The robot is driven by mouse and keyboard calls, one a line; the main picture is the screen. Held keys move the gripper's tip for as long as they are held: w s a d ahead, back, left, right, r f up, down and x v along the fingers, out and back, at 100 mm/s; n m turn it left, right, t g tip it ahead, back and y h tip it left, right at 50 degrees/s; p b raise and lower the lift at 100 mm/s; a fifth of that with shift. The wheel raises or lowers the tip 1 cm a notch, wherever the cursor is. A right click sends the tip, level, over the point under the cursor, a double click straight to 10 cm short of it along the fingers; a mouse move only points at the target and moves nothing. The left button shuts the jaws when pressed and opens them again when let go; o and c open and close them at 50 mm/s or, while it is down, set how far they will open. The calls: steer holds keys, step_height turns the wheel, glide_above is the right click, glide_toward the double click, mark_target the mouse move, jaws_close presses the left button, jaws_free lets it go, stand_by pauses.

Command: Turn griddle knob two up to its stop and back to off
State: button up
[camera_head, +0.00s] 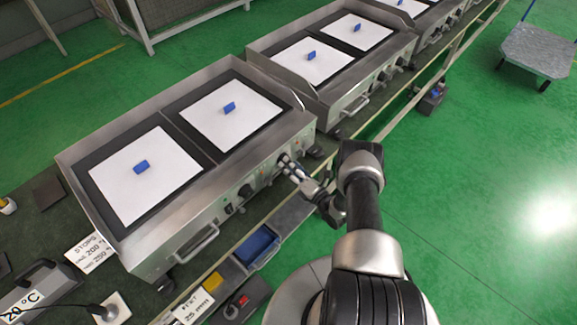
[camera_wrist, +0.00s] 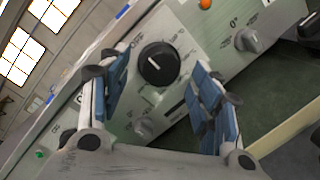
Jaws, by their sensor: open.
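The near griddle (camera_head: 222,168) has a steel front panel with several knobs. In the wrist view a large black knob (camera_wrist: 158,63) with a white mark sits on that panel, between the two finger lines of my gripper (camera_wrist: 160,78). The blue-padded fingers are spread wide, one on each side of the knob, with visible gaps. I cannot tell how deep the fingertips reach around it. In the head view my gripper (camera_head: 288,165) is at the right part of the front panel and hides the knob there. Another black knob (camera_head: 245,191) shows to its left. No knob number is readable.
Small grey knobs (camera_wrist: 247,40) and an orange lamp (camera_wrist: 205,4) are close by on the panel. A front handle (camera_head: 198,243) sticks out at the left. A second griddle (camera_head: 330,70) stands beyond.

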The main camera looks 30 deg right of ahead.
steer(key=shift+w+a, duration=0.15)
steer(key=shift+w, duration=0.75)
steer(key=shift+c, duration=0.2)
steer(key=c, duration=1)
